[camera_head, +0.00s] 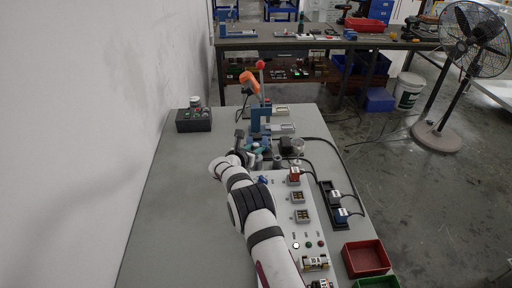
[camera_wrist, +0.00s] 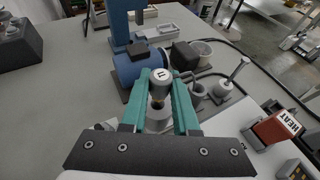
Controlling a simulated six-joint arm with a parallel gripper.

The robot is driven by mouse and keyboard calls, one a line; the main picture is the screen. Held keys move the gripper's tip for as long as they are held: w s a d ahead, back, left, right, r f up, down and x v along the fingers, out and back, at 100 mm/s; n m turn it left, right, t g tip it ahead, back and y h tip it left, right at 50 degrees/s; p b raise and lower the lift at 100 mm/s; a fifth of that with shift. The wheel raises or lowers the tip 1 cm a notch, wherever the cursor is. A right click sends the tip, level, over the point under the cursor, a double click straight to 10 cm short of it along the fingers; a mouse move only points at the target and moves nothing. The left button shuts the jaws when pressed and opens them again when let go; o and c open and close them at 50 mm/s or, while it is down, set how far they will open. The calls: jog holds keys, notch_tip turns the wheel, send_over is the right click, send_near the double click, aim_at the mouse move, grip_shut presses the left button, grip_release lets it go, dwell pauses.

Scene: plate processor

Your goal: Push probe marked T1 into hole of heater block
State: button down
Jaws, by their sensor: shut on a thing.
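The probe (camera_wrist: 160,78) has a grey body and a white label that looks like T1, in the wrist view. My gripper (camera_wrist: 161,84) has teal fingers and is shut on it, one finger on each side. A light grey round metal part (camera_wrist: 158,122) shows between the fingers below the probe, with a brownish spot at its top. It looks like the heater block, but I cannot tell whether the probe's tip is in its hole. In the head view my gripper (camera_head: 246,146) is beside the blue stand, and the probe cannot be made out.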

jog(key=shift+f, duration=0.5)
jog(key=c, duration=0.6)
grip_release()
jog(key=v, duration=1.6)
jog(key=s+d+r+m+g+h, duration=0.1)
jog(key=s+d+r+m+g, duration=0.3)
jog(key=s+d+m, duration=0.45)
jog(key=s+d+r+m+g+h, duration=0.1)
jog(key=s+d+r+m+g, duration=0.35)
jog(key=s+d+m, duration=0.4)
jog(key=s+r+m+g+y, duration=0.1)
jog(key=s+m+g+y, duration=0.3)
jog(key=s+m, duration=1)
jog(key=s+a+m+y, duration=0.4)
jog(key=s+a+y, duration=0.2)
jog(key=s, duration=0.7)
jog(key=a, duration=0.2)
jog(key=shift+a+f+m+t, duration=0.3)
jog(key=shift+a+t, duration=0.05)
